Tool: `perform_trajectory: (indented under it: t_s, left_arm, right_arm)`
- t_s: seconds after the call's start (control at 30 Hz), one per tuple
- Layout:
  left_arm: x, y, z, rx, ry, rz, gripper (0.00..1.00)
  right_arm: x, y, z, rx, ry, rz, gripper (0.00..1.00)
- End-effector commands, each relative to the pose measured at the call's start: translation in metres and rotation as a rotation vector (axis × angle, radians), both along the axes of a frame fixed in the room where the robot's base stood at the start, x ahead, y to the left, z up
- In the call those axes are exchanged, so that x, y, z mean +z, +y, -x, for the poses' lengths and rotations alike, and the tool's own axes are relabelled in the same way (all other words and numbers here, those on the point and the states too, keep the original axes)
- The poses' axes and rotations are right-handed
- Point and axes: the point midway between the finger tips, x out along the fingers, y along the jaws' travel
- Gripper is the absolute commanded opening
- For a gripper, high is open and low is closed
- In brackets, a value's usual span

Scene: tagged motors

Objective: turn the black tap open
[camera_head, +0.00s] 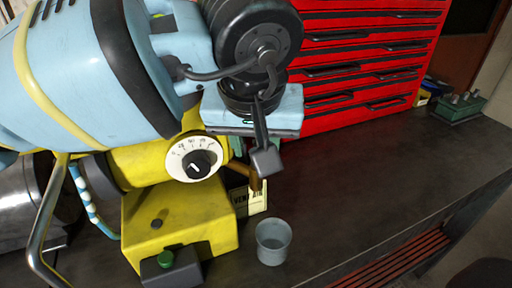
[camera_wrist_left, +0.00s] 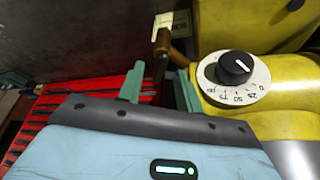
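The black tap handle (camera_wrist_left: 160,66) shows in the left wrist view, at the end of a brass-brown pipe piece (camera_wrist_left: 168,47). In the head view the brown pipe (camera_head: 254,180) stands beside the yellow motor, and the handle is hidden behind my left wrist parts. My left gripper (camera_wrist_left: 159,82) has its green fingers apart, one on each side of the handle in the picture. I cannot tell whether they touch it. In the head view the same gripper (camera_head: 256,146) is mostly covered by my wrist. My right gripper is not in view.
The yellow motor (camera_head: 180,215) with a white dial (camera_head: 194,157) stands left of the tap. A pale tag (camera_head: 250,201) hangs by the pipe. A grey cup (camera_head: 272,242) stands in front. A red tool chest (camera_head: 350,60) stands behind.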

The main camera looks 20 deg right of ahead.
Motion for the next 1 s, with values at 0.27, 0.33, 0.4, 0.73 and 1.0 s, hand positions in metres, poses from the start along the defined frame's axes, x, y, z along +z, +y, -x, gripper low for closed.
perform_trajectory:
  t_s: [0.27, 0.33, 0.4, 0.73, 1.0]
  left_arm:
    - [-0.016, -0.003, -0.006, 0.0, -0.001, 0.0, 0.35]
    - [-0.017, -0.003, -0.006, 0.0, -0.001, 0.0, 0.35]
    - [-0.017, -0.003, -0.006, 0.0, -0.001, 0.0, 0.35]
    - [-0.016, -0.003, -0.006, 0.0, -0.001, 0.0, 0.04]
    - [-0.016, -0.003, -0.006, 0.01, -0.001, 0.0, 0.0]
  right_arm:
    - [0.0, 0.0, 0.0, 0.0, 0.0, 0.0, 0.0]
    - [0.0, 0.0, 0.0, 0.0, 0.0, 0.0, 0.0]
    - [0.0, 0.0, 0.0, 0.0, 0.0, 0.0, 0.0]
    - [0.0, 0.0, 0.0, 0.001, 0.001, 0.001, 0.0]
    - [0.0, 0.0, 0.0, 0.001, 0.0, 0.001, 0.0]
